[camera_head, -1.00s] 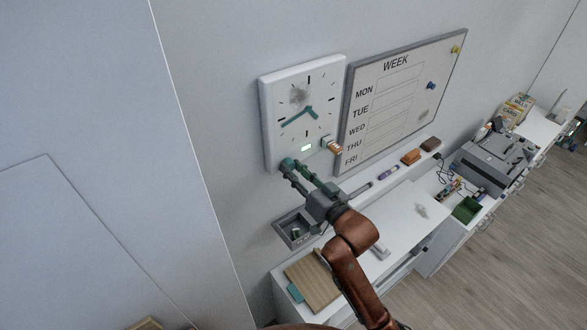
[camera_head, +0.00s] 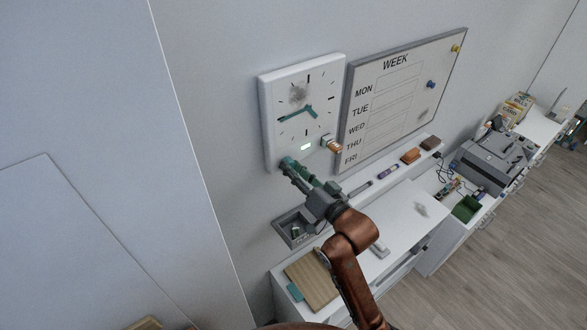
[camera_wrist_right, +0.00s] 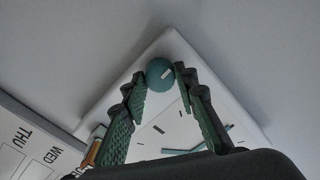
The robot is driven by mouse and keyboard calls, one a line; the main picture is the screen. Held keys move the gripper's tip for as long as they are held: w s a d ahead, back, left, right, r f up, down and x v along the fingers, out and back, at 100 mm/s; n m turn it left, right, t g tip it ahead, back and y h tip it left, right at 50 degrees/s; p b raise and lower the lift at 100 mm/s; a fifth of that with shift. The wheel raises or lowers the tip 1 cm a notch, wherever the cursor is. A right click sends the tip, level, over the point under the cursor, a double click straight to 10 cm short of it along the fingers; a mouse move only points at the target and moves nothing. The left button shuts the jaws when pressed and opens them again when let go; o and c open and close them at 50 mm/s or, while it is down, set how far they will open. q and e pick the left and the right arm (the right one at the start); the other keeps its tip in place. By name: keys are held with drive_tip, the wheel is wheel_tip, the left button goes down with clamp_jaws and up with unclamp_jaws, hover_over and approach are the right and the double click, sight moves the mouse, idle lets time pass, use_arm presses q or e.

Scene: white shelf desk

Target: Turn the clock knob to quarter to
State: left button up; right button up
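The white square clock (camera_head: 273,95) hangs on the wall, with teal hands (camera_head: 293,114). The round teal knob (camera_head: 286,162) is at the clock's lower left corner; in the right wrist view the knob (camera_wrist_right: 160,73) has a white mark. My right gripper (camera_head: 291,167) reaches up to it. In the right wrist view its fingertips (camera_wrist_right: 159,76) close on the knob from both sides. My left gripper is not in view.
A WEEK whiteboard (camera_head: 386,110) hangs right of the clock. An orange-brown knob-like part (camera_head: 334,147) sticks out at the clock's lower right. Below are a grey wall box (camera_head: 291,228), a white desk (camera_head: 405,215), a wooden board (camera_head: 312,282) and a grey machine (camera_head: 493,160).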

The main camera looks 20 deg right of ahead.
drive_tip(key=o, duration=0.4)
drive_tip(key=shift+o, duration=0.2)
wheel_tip(320, 180, up, 10)
idle(0.4)
